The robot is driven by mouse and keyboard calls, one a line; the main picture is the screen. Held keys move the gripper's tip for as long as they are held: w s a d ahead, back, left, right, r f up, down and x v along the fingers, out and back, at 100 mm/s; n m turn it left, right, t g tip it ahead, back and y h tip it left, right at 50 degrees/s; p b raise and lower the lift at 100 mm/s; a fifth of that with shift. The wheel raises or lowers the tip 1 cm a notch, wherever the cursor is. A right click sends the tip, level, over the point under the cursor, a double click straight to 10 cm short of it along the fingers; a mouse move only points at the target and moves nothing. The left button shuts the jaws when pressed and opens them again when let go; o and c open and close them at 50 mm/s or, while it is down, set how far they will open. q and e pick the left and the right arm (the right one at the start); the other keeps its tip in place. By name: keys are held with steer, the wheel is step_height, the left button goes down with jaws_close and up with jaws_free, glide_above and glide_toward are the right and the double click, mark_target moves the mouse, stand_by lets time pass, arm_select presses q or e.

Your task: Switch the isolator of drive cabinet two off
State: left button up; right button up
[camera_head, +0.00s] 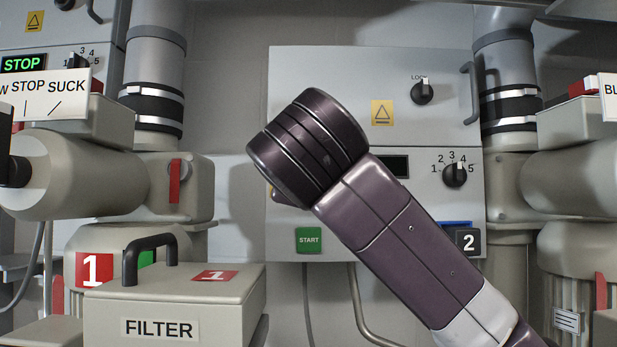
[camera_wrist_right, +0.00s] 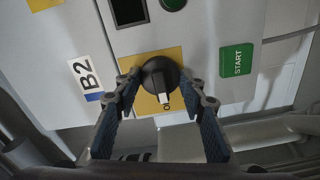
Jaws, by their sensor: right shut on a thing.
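In the right wrist view the isolator is a black rotary knob (camera_wrist_right: 158,72) on a yellow plate (camera_wrist_right: 140,103). Its white pointer end points down in that view, beside partly covered lettering that I cannot read in full. My right gripper (camera_wrist_right: 160,84) is shut on the knob, one finger on each side. A "B2" label (camera_wrist_right: 86,78) is beside the plate. In the head view drive cabinet two (camera_head: 300,90) is a grey box on the wall. My right arm crosses in front of it and hides the isolator and the gripper. My left gripper is out of view.
A green START button (camera_head: 309,240) is low on the cabinet. A selector dial (camera_head: 455,174) and a LOCK knob (camera_head: 422,92) are on its right side. A filter box (camera_head: 180,300) stands at lower left. Pipes flank the cabinet on both sides.

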steer(key=o, duration=1.2)
steer(key=shift+a, duration=0.1)
steer(key=shift+c, duration=0.2)
steer(key=s, duration=1.2)
